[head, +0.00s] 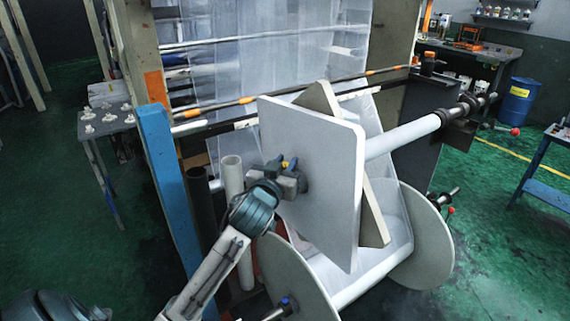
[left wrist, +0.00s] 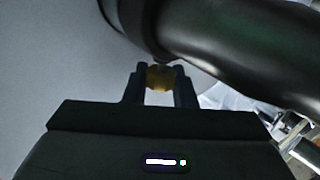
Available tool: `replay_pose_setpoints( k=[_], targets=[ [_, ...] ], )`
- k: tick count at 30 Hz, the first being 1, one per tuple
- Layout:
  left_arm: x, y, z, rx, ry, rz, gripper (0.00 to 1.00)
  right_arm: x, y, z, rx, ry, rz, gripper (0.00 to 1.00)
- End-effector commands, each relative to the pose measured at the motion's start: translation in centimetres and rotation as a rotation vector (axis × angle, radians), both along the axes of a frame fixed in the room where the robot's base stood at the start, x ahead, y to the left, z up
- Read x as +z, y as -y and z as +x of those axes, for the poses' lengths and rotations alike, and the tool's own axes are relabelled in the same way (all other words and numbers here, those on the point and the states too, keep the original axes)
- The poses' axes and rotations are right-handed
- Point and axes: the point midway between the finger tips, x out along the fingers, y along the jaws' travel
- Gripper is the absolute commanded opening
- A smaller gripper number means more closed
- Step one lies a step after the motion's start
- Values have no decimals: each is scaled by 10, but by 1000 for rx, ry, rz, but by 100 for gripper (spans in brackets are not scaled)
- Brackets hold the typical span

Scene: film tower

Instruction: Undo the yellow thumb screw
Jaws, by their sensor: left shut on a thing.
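The yellow thumb screw (left wrist: 160,77) sits between the two dark fingertips of my left gripper (left wrist: 159,82) in the left wrist view, just below a dark round shaft or collar (left wrist: 235,40). My left gripper is shut on it. In the head view, a small yellow spot of the screw (head: 285,164) shows at the hub on the square white plate (head: 325,160), with my left gripper (head: 288,172) right at it. The screw's lower part is hidden by the fingers. My right gripper is not in view.
A lower roll with a round flange (head: 430,240) lies below the square plate. A table with small white parts (head: 108,118) is at the left.

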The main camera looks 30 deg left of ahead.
Motion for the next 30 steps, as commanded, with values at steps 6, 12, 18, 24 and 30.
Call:
replay_pose_setpoints(
  k=[6,12,18,24,30],
  targets=[
    [-1,1,1,134,1,-7,1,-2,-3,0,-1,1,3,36],
    [0,0,0,217,1,-2,1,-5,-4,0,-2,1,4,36],
    [0,0,0,232,0,-1,1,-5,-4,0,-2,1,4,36],
    [0,0,0,231,0,0,28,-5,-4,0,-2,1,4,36],
    [0,0,0,230,0,-1,44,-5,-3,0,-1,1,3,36]
  ],
)
